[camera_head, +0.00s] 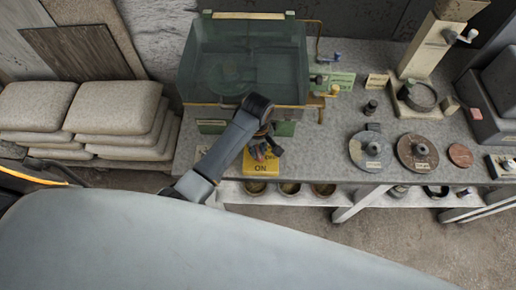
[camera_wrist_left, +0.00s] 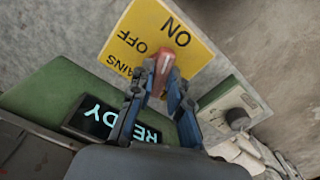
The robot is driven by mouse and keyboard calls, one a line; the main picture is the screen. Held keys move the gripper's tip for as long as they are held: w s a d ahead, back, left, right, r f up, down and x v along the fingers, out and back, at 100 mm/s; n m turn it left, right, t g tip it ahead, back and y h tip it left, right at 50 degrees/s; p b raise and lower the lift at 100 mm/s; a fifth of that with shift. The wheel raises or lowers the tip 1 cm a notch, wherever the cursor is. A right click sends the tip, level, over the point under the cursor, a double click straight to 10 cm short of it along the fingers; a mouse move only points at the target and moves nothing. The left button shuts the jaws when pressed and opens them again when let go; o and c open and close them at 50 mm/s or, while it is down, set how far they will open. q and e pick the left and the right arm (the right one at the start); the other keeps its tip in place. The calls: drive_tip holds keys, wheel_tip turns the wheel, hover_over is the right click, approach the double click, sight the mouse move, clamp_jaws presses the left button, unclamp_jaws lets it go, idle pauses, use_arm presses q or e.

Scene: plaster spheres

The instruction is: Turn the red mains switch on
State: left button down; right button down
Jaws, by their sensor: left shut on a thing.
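The red mains switch handle (camera_wrist_left: 163,66) stands between my left fingers in the left wrist view. Its base is hidden by the fingers. Behind it is a yellow plate (camera_wrist_left: 190,52) marked MAINS, OFF and ON. In the head view the plate (camera_head: 261,170) is at the bench's front edge, with ON at its lower end. My left gripper (camera_head: 263,149) is over the plate's upper part and hides the switch there. It is shut on the handle, also in the left wrist view (camera_wrist_left: 160,82). I cannot tell exactly which marking the handle points to. My right gripper is not seen.
A glass-walled tank (camera_head: 245,50) stands right behind my left gripper. A green panel with a READY display (camera_wrist_left: 110,119) and a grey box with a knob (camera_wrist_left: 237,118) are close to the fingers. Round discs (camera_head: 417,152) lie to the right. Stacked sacks (camera_head: 118,108) are at left.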

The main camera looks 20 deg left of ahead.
use_arm(q)
drive_tip(key=shift+m, duration=2.3)
drive_tip(key=shift+w, duration=0.1)
drive_tip(key=c, duration=1.3)
unclamp_jaws()
